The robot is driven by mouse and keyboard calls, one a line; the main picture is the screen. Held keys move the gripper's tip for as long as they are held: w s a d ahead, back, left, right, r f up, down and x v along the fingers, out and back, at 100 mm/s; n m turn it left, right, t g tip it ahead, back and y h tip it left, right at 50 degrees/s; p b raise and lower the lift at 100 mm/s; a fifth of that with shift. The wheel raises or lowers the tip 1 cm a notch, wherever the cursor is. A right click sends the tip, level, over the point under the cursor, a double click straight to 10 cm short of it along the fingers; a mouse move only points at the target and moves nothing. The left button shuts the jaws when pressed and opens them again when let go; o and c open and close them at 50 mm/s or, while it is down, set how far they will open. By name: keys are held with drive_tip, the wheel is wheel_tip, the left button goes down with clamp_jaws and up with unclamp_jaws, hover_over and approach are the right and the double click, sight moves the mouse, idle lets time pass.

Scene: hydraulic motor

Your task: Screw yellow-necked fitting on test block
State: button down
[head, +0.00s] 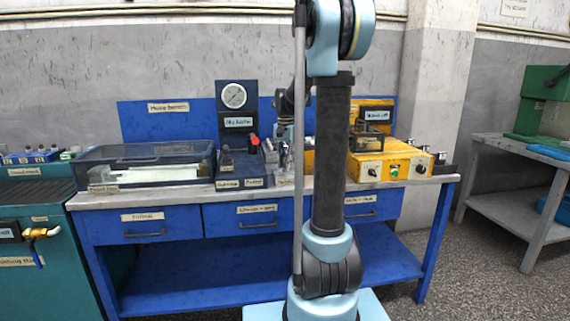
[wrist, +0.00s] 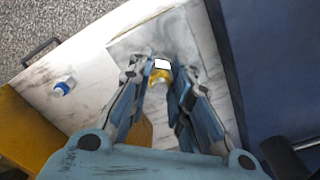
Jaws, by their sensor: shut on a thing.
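The yellow-necked fitting (wrist: 160,77) shows in the wrist view as a yellow piece with a white end. My gripper (wrist: 161,83) is shut on it, with a finger on each side. The fingers hide part of the fitting. A pale grey surface (wrist: 190,40) lies beyond the fingertips; I cannot tell whether it is the test block or whether the fitting touches it. In the head view my own arm hides the fitting and most of the gripper.
A small blue-and-white part (wrist: 63,87) stands on the bench at left. The blue workbench (head: 165,268) carries a clear-lidded case (head: 145,165), a gauge panel (head: 236,115) and a yellow control box (head: 390,165). A grey table (head: 510,160) stands at right.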

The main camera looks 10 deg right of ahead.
drive_tip(key=c, duration=1.5)
unclamp_jaws()
drive_tip(key=shift+m, duration=0.3)
drive_tip(key=n, duration=0.6)
drive_tip(key=shift+n, duration=0.3)
drive_tip(key=n, duration=0.3)
drive_tip(key=shift+n, duration=0.4)
drive_tip(key=n, duration=0.3)
drive_tip(key=shift+n, duration=0.4)
drive_tip(key=n, duration=0.3)
drive_tip(key=shift+n, duration=1.7)
